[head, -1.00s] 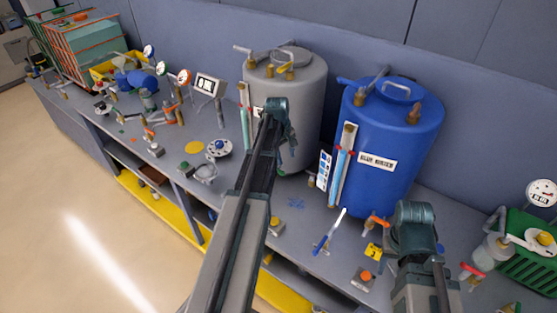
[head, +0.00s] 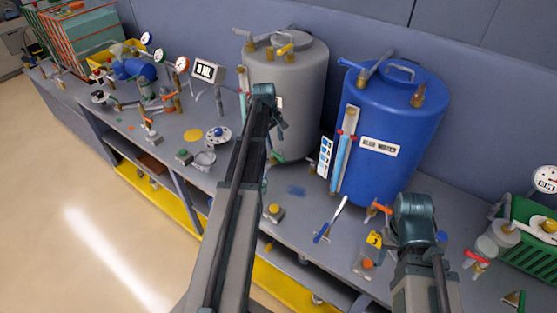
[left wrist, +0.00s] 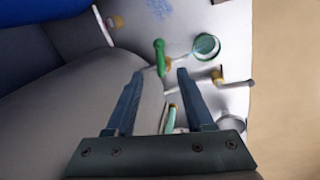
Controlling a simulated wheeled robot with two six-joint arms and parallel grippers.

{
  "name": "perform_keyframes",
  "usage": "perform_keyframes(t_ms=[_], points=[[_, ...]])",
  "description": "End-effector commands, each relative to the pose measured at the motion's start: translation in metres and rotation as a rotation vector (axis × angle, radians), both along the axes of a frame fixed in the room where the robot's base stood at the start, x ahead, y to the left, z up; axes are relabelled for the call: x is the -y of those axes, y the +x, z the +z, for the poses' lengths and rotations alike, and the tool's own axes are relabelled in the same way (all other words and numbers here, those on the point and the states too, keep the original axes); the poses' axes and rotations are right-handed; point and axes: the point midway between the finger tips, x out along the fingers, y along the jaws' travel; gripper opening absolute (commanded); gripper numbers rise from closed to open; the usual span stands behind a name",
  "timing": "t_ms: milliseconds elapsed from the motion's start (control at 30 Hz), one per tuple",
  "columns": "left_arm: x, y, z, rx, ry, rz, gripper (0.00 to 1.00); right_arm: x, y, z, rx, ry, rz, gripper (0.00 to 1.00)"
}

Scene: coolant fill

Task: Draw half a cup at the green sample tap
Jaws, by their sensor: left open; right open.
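The green tap handle (left wrist: 160,56) shows in the left wrist view, on a brass fitting beside the grey tank (head: 300,90). A clear cup with a teal tint (left wrist: 206,46) is just right of it; I cannot tell whether it is under the spout. My left gripper (left wrist: 159,72) is open and empty, its fingers pointing at the tap, with the handle just past the fingertips. In the head view the left arm covers most of this spot. My right arm ends in front of the blue tank, and its gripper does not show.
The blue tank (head: 395,130) stands right of the grey tank. A second brass tap (left wrist: 218,77) is close to the cup in the left wrist view. A blue-handled tool (head: 330,220), a yellow button box (head: 273,212) and a green crate (head: 530,255) are on the bench.

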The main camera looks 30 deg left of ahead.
Motion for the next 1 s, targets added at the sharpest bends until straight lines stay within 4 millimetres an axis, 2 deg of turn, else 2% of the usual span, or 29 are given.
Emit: perform_keyframes(t_ms=[33, 500, 667, 967, 1000], points=[[0.0, 0.002, -0.015, 0.0, 0.0, 0.0, 0.53, 0.0, 0.0, -0.015, 0.0, -0.001, 0.002, 0.5], [0.004, 0.014, -0.079, 0.0, 0.0, 0.0, 0.53, 0.0, 0.0, -0.079, -0.001, -0.002, 0.011, 0.5], [0.005, 0.017, -0.088, 0.0, 0.0, 0.0, 0.53, 0.0, 0.0, -0.088, -0.001, -0.002, 0.011, 0.5], [0.005, 0.017, -0.088, 0.0, 0.0, 0.0, 0.53, 0.0, 0.0, -0.088, 0.0, -0.002, 0.01, 0.5], [0.005, 0.017, -0.088, 0.0, 0.0, 0.0, 0.48, 0.0, 0.0, -0.088, 0.0, -0.002, 0.01, 0.5]])
